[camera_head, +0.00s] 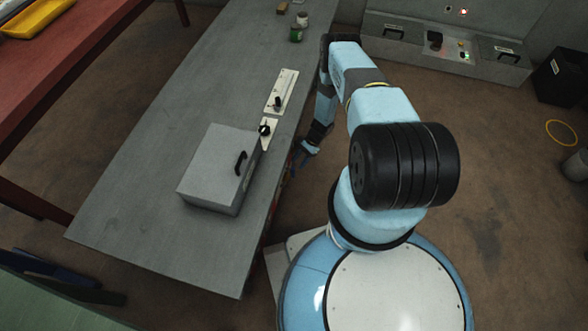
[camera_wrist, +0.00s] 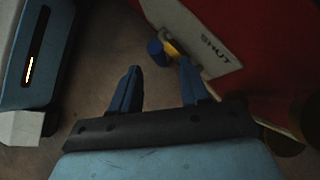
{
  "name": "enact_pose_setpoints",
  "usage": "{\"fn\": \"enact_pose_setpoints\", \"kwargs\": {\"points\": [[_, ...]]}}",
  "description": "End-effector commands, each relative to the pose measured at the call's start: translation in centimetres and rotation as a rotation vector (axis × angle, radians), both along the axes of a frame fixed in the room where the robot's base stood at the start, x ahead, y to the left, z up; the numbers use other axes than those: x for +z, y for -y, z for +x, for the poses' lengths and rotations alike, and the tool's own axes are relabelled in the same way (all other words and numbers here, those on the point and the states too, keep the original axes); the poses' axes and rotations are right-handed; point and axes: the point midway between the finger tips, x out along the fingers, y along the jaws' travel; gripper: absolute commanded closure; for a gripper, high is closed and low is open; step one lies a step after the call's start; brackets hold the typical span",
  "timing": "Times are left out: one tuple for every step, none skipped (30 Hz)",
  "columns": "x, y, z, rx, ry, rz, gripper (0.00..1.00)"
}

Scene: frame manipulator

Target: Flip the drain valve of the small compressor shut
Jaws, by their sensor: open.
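The red compressor body (camera_wrist: 270,45) fills the upper right of the wrist view. It carries a pale plate (camera_wrist: 200,35) printed SHUT. The drain valve (camera_wrist: 172,49), a yellow part with a blue end (camera_wrist: 157,53), sits at the plate's lower left edge. My gripper (camera_wrist: 160,70) is open and empty. Its two blue fingers point at the valve, which shows just beyond and between the tips; I see no clear contact. In the head view my gripper (camera_head: 302,160) is low beside the bench's right edge. There the compressor is mostly hidden by the bench.
The grey bench (camera_head: 140,170) carries a grey lidded box (camera_head: 215,165), plates with black knobs (camera_head: 280,92) and small jars (camera_head: 297,33). A control console (camera_head: 450,50) stands at the back.

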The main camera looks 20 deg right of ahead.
Motion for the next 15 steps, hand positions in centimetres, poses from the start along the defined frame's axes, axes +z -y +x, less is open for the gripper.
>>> {"fn": "enact_pose_setpoints", "kwargs": {"points": [[0.8,0.6,0.4,-0.001,0.002,0.0,0.55],[1.2,0.9,0.5,-0.002,0.001,-0.001,0.55],[1.6,1.3,0.7,-0.003,0.0,0.0,0.55],[2.0,1.6,0.9,-0.003,0.001,-0.001,0.55],[2.3,1.8,1.0,-0.002,0.001,0.0,0.55],[2.7,2.1,1.1,-0.002,0.001,0.0,0.55],[2.9,2.3,1.2,-0.001,0.0,0.001,0.55],[3.1,2.5,1.3,-0.001,0.0,0.001,0.55],[3.4,2.6,1.4,-0.001,0.0,0.001,0.55],[3.6,2.8,1.4,-0.001,0.0,0.001,0.55],[3.7,2.9,1.5,-0.001,0.0,0.001,0.55],[3.8,3.0,1.5,-0.001,0.0,0.001,0.55],[3.9,3.0,1.6,-0.001,0.0,0.001,0.55],[3.9,3.1,1.6,-0.001,0.0,0.001,0.55],[4.0,3.1,1.6,-0.001,-0.001,0.001,0.55]]}}
